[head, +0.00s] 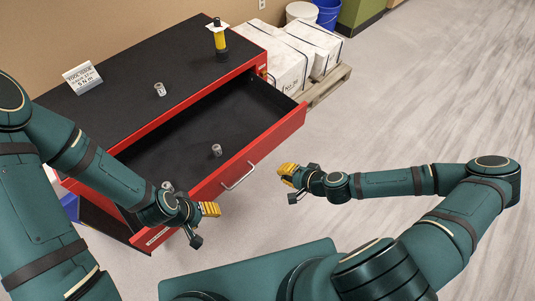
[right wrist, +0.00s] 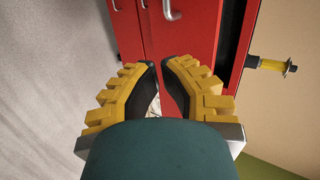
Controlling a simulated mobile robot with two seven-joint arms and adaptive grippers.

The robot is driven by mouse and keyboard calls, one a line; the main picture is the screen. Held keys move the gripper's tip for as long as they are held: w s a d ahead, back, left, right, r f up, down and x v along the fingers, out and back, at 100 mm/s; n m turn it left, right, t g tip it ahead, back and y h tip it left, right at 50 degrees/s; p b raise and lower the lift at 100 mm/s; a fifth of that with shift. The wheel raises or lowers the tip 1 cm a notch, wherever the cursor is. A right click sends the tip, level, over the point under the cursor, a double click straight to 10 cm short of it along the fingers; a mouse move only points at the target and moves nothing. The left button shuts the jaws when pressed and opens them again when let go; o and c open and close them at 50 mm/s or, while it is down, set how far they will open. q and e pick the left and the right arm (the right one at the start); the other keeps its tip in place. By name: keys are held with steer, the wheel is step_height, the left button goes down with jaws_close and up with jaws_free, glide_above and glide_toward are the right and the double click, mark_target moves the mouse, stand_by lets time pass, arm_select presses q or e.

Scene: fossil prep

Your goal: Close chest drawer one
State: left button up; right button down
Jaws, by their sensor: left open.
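The red chest (head: 150,50) with a black top stands at the upper left of the head view. Its upper drawer (head: 255,152) is pulled out, with a silver bar handle (head: 238,177) on its red front. The drawer holds two small metallic cylinders (head: 216,150) (head: 167,186). My left gripper (head: 211,209) is open in front of the drawer's near-left end, below the handle. My right gripper (head: 286,171) is to the right of the handle, apart from the front. In the right wrist view its fingers (right wrist: 160,72) are nearly together with nothing visible between them; red fronts and a handle (right wrist: 171,10) show beyond.
On the chest top are a sign (head: 82,77), a metallic cylinder (head: 160,89) and a yellow-and-black tool (head: 219,40). White boxes (head: 280,62) on a pallet (head: 328,84) stand behind the chest's right side. The floor on the right is clear.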

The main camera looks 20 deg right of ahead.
steer(key=w+d+m+t+h, duration=0.1)
steer(key=d, duration=0.3)
steer(key=b, duration=0.2)
glide_toward(263, 150)
step_height(263, 150, down, 4)
steer(key=w, duration=0.1)
steer(key=w+a, duration=0.2)
steer(key=w, duration=0.1)
steer(key=shift+a+f, duration=0.15)
steer(key=shift+a, duration=0.25)
steer(key=shift+w+a, duration=0.25)
steer(key=shift+w, duration=0.3)
steer(key=shift+w, duration=0.1)
